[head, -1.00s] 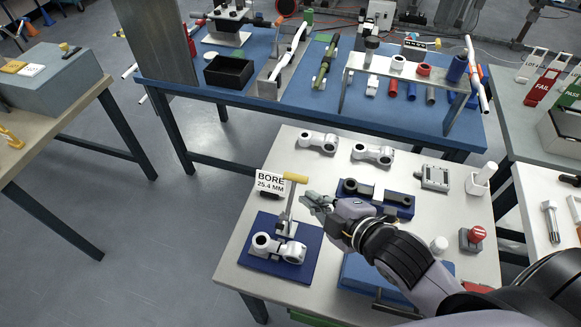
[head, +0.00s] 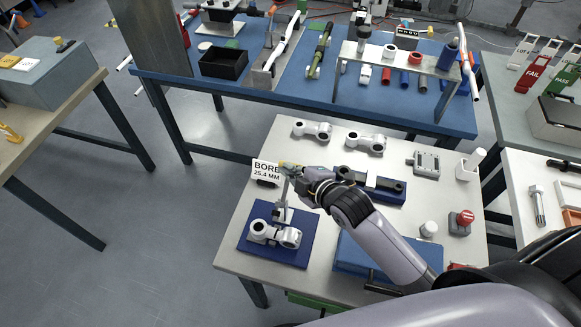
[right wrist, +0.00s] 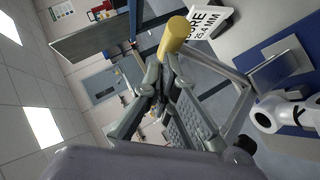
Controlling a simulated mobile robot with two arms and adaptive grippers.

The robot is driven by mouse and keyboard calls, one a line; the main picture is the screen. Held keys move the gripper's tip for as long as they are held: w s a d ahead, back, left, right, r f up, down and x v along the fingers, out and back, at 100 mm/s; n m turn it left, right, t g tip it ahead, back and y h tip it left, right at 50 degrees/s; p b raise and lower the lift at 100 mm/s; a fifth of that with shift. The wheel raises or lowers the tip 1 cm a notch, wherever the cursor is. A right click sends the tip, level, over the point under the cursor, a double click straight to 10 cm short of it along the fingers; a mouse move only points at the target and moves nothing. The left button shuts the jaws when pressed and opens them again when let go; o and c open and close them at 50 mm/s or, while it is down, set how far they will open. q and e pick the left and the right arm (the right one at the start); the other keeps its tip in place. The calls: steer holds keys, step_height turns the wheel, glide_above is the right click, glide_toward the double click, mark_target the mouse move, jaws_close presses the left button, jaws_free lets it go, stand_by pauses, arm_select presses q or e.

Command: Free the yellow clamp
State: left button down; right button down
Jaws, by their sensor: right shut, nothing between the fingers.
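The yellow clamp has a yellow handle (head: 283,164) on an upright metal lever (head: 284,192). It stands on a dark blue plate (head: 250,245), where a white two-ring link (head: 263,231) lies at its foot. My right gripper (head: 288,172) is shut and empty, its fingertips right at the handle and partly hiding it. In the right wrist view the yellow handle (right wrist: 174,36) shows just beyond the fingertips (right wrist: 160,65); I cannot tell whether they touch it. The white link (right wrist: 284,112) shows at the right there. My left gripper is out of view.
A BORE 25.4 MM sign (head: 265,171) stands just behind the clamp. Two white links (head: 312,130) (head: 365,143) lie at the table's back. A blue fixture (head: 385,190) with a dark link is behind my forearm. A red button (head: 461,220) stands to the right.

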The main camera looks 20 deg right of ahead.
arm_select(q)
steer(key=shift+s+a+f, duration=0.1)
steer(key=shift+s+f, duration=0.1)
arm_select(e)
steer(key=shift+w+d+f, duration=0.5)
steer(key=shift+w+f, duration=0.05)
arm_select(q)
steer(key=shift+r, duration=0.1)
